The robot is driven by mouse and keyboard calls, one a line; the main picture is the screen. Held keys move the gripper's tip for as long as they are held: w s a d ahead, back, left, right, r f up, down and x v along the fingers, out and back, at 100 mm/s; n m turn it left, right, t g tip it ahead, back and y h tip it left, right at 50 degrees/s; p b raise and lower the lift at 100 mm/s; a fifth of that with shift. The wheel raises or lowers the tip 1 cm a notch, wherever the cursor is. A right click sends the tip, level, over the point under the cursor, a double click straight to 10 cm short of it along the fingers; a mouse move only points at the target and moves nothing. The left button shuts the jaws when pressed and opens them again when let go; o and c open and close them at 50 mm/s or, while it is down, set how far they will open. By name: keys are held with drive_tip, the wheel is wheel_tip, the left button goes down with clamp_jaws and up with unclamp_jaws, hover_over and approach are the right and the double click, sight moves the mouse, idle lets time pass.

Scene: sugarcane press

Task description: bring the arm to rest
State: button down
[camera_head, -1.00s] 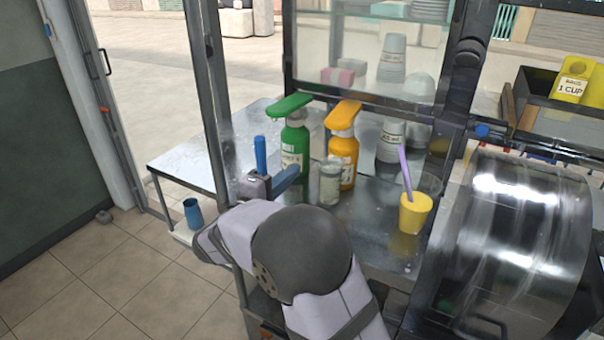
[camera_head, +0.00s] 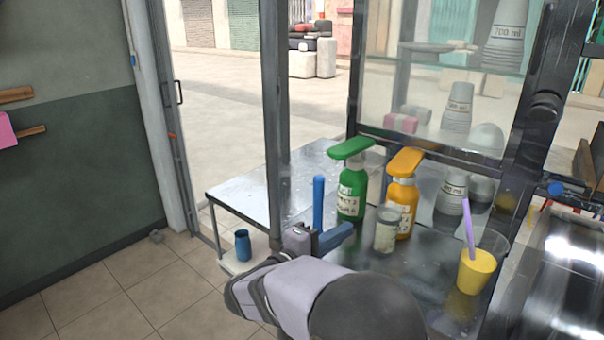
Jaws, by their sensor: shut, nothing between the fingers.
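My arm reaches up from the bottom edge of the head view, with its pale and dark grey links in front of the counter. My gripper (camera_head: 341,236) is at the arm's far end, over the left part of the metal counter (camera_head: 400,285). Its blue finger part points right, and the jaws are shut and empty. An upright blue cylinder (camera_head: 318,202) shows right behind the gripper; its lower end is hidden, and I cannot tell whether they touch.
A green-topped bottle (camera_head: 352,190), an orange-topped bottle (camera_head: 402,200) and a clear jar (camera_head: 387,230) stand close right of the gripper. A cup of yellow juice (camera_head: 477,271) with a purple straw stands farther right. A metal post (camera_head: 275,110) rises left. A blue tumbler (camera_head: 243,245) stands lower left.

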drive_tip(key=s+d+g, duration=0.1)
drive_tip(key=s+d, duration=0.1)
drive_tip(key=s, duration=0.1)
drive_tip(key=s+d+f+n+g+p, duration=0.1)
drive_tip(key=s+d+g, duration=0.1)
drive_tip(key=s, duration=0.1)
drive_tip(key=s+d+f+n+g, duration=0.1)
drive_tip(key=s+d, duration=0.1)
drive_tip(key=s, duration=0.1)
drive_tip(key=shift+s+d+g+p, duration=0.1)
drive_tip(key=shift+g+p, duration=0.2)
drive_tip(key=shift+p, duration=0.05)
drive_tip(key=s+d+f+g+y, duration=0.2)
drive_tip(key=s+f+g, duration=0.15)
drive_tip(key=s, duration=0.25)
drive_tip(key=s+d+f+g+y, duration=0.1)
drive_tip(key=s+f+g+y, duration=0.1)
drive_tip(key=s+f, duration=0.4)
drive_tip(key=s+a+f+m+g+y+b, duration=0.2)
drive_tip(key=s+a+f+m+y, duration=0.45)
drive_tip(key=f+m+y, duration=0.35)
wheel_tip(320, 180, up, 11)
drive_tip(key=a+p, duration=0.1)
drive_tip(key=p, duration=1.1)
drive_tip(key=shift+w+a+m+t+h, duration=0.3)
drive_tip(key=shift+w+m+t, duration=0.05)
drive_tip(key=shift+m+t, duration=0.1)
